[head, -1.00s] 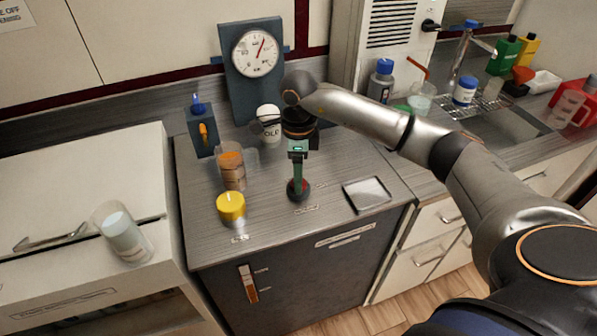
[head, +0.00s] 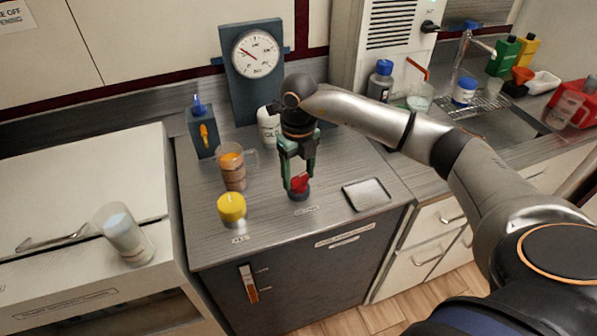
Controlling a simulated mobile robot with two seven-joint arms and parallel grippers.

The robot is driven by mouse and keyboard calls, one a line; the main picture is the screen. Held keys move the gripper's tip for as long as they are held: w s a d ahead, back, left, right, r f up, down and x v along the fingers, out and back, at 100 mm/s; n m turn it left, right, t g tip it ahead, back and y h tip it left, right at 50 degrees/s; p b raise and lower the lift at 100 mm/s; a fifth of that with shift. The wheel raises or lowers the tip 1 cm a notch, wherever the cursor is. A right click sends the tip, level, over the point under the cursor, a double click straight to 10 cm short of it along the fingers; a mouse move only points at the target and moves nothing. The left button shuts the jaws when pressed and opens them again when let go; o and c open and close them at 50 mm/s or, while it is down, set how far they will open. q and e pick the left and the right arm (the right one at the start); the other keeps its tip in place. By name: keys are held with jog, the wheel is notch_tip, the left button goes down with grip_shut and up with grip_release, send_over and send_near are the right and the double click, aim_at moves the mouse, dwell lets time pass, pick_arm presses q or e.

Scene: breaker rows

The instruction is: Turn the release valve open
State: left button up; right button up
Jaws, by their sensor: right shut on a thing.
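The release valve looks to be the red handle (head: 300,184) on a dark round base, on the steel top of the dark cabinet (head: 330,262). Small labels too fine to read lie near it. My right gripper (head: 297,186) comes down from above and is shut on the red handle, with one finger on each side. The fingers hide part of the handle. A dial gauge (head: 257,54) on a dark upright panel behind has its red needle pointing to the upper left. My left gripper is not in view.
A yellow-topped knob (head: 232,207) and a cup with brownish contents (head: 232,168) stand left of the valve. A white bottle (head: 268,127) is close behind my gripper. A shallow tray (head: 366,195) lies to the right.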

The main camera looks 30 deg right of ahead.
aim_at(299, 177)
jog(key=shift+m, duration=1.6)
jog(key=o, duration=1.4)
jog(key=shift+r, duration=0.1)
notch_tip(299, 177, up, 12)
jog(key=shift+r, duration=0.2)
